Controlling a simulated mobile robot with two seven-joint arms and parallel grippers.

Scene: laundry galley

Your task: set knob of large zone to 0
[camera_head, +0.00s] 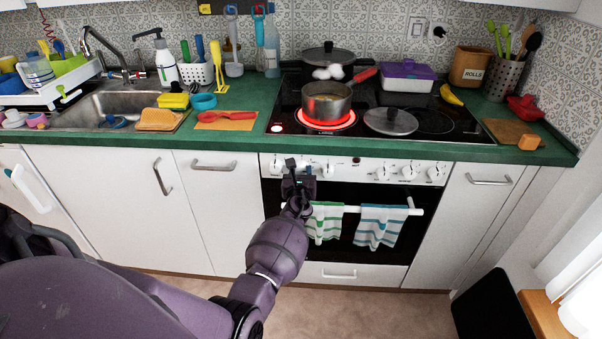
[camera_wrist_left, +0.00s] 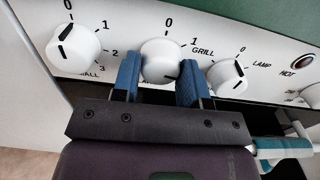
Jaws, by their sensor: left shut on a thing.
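My left gripper (camera_head: 297,166) reaches the oven's control panel in the head view. In the wrist view its two blue fingers (camera_wrist_left: 158,80) are shut on the sides of a white knob (camera_wrist_left: 160,57). A 0 is printed above this knob and a 1 at its upper right. A dark mark shows low on its face, toward the lower right; the label below is mostly hidden by the gripper. In the head view a zone marked LARGE glows red (camera_head: 326,125) under a steel pot (camera_head: 327,103). My right gripper is not in view.
A knob labelled SMALL (camera_wrist_left: 74,47) is left of the held one, another knob (camera_wrist_left: 227,77) close on its right. Towels (camera_head: 381,227) hang on the oven handle (camera_head: 412,210) below. A lid (camera_head: 391,121) lies on the hob.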

